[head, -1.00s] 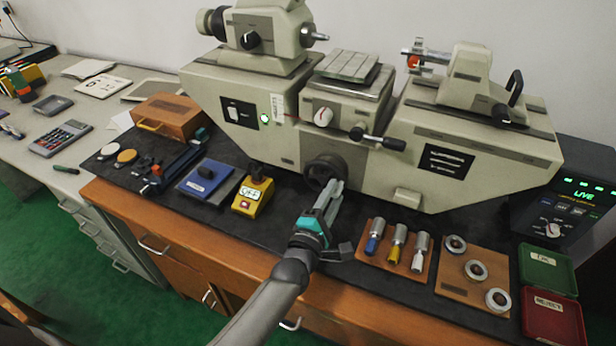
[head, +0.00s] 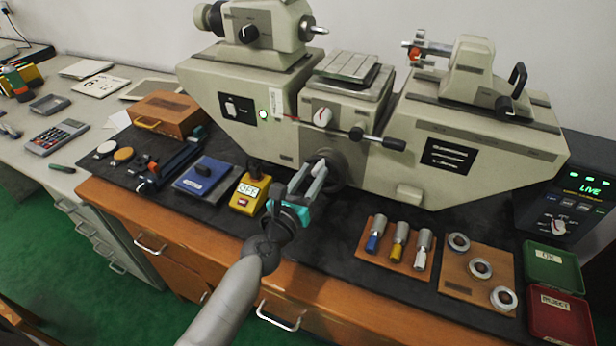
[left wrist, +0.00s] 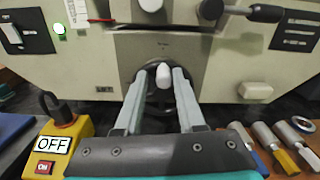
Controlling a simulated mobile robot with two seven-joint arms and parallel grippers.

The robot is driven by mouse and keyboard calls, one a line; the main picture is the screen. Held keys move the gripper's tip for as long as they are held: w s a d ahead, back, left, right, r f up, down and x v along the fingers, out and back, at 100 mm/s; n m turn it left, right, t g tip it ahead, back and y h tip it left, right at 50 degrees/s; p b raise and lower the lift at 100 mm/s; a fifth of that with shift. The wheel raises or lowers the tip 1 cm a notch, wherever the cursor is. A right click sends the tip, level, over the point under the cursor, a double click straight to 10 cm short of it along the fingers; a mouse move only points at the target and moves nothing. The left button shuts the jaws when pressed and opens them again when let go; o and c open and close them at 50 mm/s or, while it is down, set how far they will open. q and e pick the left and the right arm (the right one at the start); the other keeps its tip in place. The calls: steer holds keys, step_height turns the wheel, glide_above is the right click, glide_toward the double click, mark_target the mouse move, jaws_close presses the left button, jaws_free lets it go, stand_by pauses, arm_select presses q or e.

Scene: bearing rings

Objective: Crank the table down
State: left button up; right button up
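The small slotted table (head: 350,66) sits on top of the middle block of the large beige machine. Below it, on the machine's front, is a dark round handwheel (head: 337,178) with a pale crank knob (head: 318,168). The knob shows in the left wrist view (left wrist: 163,75) too. My left gripper (head: 307,172) is in front of the handwheel, fingers pointing at it. In the left wrist view the two fingers (left wrist: 161,82) are apart, with the knob between their tips and a gap on each side. Part of the wheel is hidden by the fingers. My right gripper is not in view.
A yellow switch box (head: 248,192) reading OFF stands close left of my gripper. A black lever (head: 377,139) sticks out above the handwheel. A wooden board with several plugs (head: 396,243) and a board of rings (head: 480,268) lie to the right.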

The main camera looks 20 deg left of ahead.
arm_select(q)
steer(key=s, duration=0.8)
steer(key=shift+s+a+b, duration=0.15)
steer(key=shift+s+b, duration=0.1)
steer(key=shift+b, duration=0.2)
